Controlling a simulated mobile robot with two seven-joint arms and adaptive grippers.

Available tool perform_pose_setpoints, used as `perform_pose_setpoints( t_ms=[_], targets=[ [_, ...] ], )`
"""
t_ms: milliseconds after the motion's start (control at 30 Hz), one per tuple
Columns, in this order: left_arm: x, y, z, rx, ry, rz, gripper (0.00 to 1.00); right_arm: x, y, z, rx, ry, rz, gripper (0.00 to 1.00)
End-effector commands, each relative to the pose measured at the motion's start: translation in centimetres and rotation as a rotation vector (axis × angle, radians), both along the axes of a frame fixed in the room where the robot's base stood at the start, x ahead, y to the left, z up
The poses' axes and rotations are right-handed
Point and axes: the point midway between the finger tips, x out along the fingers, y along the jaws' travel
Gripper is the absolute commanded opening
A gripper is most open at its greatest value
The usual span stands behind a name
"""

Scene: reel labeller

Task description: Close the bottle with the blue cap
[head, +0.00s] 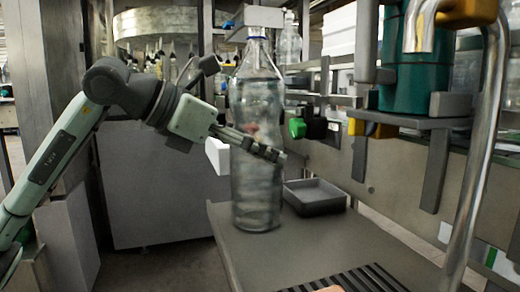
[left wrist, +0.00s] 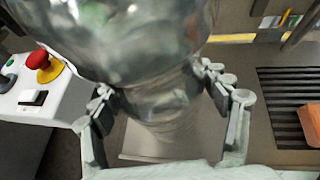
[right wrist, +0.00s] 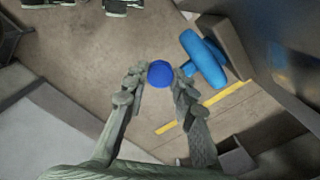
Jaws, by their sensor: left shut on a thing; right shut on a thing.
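The large clear bottle (head: 257,130) is upright at the back left of the grey table, and its base seems to rest on the top. A blue ring shows at its narrow neck; the mouth is hard to make out. My left gripper (head: 265,148) is shut around the bottle's body from the left. In the left wrist view the fingers (left wrist: 168,98) lie on both sides of the clear bottle (left wrist: 150,45). My right gripper (right wrist: 158,88) shows only in the right wrist view. It is shut on the round blue cap (right wrist: 160,73) at its fingertips, away from the bottle.
A dark shallow tray (head: 315,198) sits right of the bottle on the grey table (head: 240,262). A slotted black grate (head: 350,280) and an orange block (left wrist: 311,124) are at the front. A metal bracket (head: 255,17) is close above the bottle. A blue object (right wrist: 204,58) shows beyond the cap.

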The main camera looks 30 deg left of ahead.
Motion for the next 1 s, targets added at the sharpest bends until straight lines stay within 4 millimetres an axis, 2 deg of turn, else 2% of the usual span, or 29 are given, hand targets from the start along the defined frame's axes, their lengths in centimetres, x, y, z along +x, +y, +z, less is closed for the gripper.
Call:
perform_pose_setpoints(
  t_ms=[33,233,567,1000],
  targets=[
    [0.0,0.0,0.0,0.000,0.000,0.000,0.40,0.0,0.0,0.0,0.000,0.000,0.000,0.14],
    [0.0,0.0,0.0,-0.001,-0.001,0.000,0.16,0.0,0.0,0.0,0.000,0.000,0.000,0.14],
    [0.0,0.1,0.8,-0.003,-0.012,0.002,0.15,0.0,0.0,0.2,0.000,0.000,0.000,0.14],
    [0.0,0.1,5.1,-0.004,-0.015,0.002,0.15,0.0,0.0,1.9,0.000,0.000,0.000,0.14]
  ],
)
